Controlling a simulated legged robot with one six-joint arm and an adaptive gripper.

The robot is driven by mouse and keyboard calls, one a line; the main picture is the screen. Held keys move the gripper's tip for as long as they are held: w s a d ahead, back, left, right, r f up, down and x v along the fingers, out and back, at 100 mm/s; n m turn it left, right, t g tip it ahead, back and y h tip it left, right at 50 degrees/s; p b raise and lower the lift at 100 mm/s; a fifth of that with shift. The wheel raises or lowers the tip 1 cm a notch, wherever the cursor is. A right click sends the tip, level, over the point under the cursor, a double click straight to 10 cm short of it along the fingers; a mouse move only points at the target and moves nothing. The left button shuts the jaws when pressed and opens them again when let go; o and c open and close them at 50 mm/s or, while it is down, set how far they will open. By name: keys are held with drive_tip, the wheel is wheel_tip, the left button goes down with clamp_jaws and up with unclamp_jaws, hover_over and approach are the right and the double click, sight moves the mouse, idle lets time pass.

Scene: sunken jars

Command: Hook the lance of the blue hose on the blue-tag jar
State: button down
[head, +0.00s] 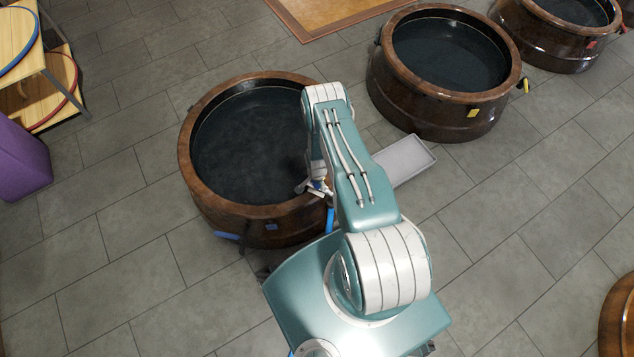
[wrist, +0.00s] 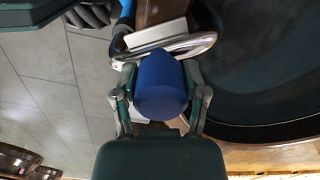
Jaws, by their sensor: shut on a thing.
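The blue-tag jar (head: 188,160) is a wide brown jar with dark contents, sunk low at the left of centre in the head view. Its blue tag (head: 271,227) is on the near side. My gripper (head: 318,187) is at the jar's right rim, partly hidden by my arm. In the wrist view my gripper (wrist: 160,72) is shut on the blue handle of the lance (wrist: 160,90). The lance's curved metal tube (wrist: 195,45) shows beyond the handle, close to the jar. Whether it touches the rim I cannot tell. The blue hose (wrist: 127,12) runs beside it.
A yellow-tag jar (head: 379,85) and a red-tag jar (head: 530,42) stand at upper right. A pale tray (head: 405,160) lies between jars. A wooden shelf (head: 40,90) with hose loops and a purple bin (head: 22,165) are at left.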

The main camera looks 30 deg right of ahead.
drive_tip(key=shift+c, duration=0.2)
unclamp_jaws()
drive_tip(key=shift+o, duration=0.2)
wheel_tip(320, 180, up, 12)
drive_tip(key=shift+f, duration=0.2)
idle(0.4)
idle(0.5)
